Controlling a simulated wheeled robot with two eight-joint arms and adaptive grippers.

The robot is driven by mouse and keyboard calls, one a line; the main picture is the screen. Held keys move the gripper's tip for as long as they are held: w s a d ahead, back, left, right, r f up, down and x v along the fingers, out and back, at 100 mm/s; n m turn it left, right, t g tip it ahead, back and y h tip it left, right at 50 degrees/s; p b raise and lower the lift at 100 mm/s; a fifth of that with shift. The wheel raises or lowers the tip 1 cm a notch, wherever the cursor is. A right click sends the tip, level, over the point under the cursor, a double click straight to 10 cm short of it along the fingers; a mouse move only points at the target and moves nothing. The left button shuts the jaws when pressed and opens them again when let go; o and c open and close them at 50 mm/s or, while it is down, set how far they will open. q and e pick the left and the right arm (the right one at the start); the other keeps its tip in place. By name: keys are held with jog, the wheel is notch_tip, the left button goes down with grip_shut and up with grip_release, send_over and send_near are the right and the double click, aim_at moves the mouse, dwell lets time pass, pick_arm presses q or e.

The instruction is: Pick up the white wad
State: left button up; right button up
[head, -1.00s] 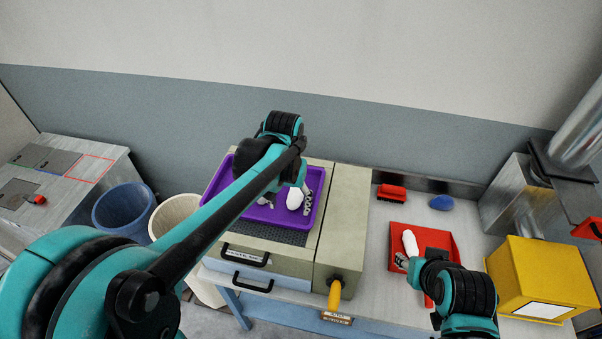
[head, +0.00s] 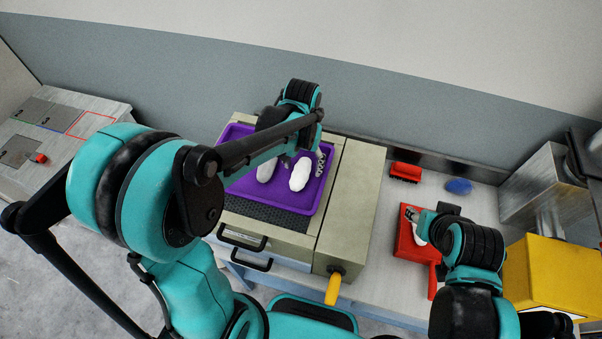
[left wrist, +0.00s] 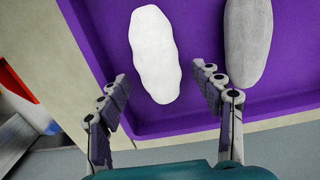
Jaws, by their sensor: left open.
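The white wad (head: 300,174) lies on the purple tray (head: 240,190), beside a greyer wad (head: 267,169). In the left wrist view the white wad (left wrist: 154,55) is in front of my left gripper (left wrist: 163,92), and the grey wad (left wrist: 248,40) lies to the right, outside the fingers. My left gripper (head: 304,157) is open, its fingers spread either side of the white wad's near end, holding nothing. My right gripper (head: 412,213) is over the red dustpan (head: 405,247); whether it is open or shut is unclear. A white thing (head: 420,235) there is partly hidden.
The tray sits on a beige machine (head: 355,190) with a yellow handle (head: 334,288) in front. A red brush (head: 405,172) and a blue lump (head: 458,186) lie at the back of the bench. A yellow box (head: 545,275) stands at the right.

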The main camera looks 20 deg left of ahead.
pick_arm(q)
jog(key=shift+s+f, duration=0.1)
jog(key=shift+f, duration=0.35)
jog(key=c, duration=1.2)
jog(key=shift+r, duration=0.1)
jog(key=shift+c, duration=0.2)
